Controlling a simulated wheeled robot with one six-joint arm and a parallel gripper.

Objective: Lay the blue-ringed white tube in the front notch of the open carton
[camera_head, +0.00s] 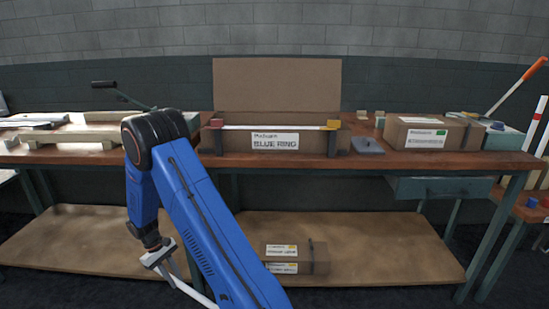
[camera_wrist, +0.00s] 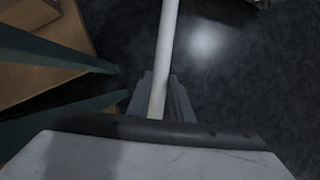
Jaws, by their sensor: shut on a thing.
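My gripper (camera_head: 160,256) hangs low in front of the bench, left of centre in the head view. It is shut on a white tube (camera_head: 190,290), which slants down right, partly behind my blue arm. In the wrist view the tube (camera_wrist: 168,45) runs up from between the grey fingers (camera_wrist: 158,98); no blue ring shows on the visible part. The open carton (camera_head: 235,142), labelled BLUE RING, stands on the bench with its lid (camera_head: 277,90) raised. A white rod (camera_head: 270,127) lies along its top between red and yellow pieces. The gripper is well apart from the carton.
The wooden bench (camera_head: 365,160) has a closed carton (camera_head: 400,133) at right and wooden rails (camera_head: 70,138) at left. A grey-blue block (camera_head: 367,146) sits right of the open carton. Small labelled boxes (camera_head: 320,260) lie on the lower shelf (camera_head: 390,250). Green bench legs (camera_wrist: 50,55) are near the gripper.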

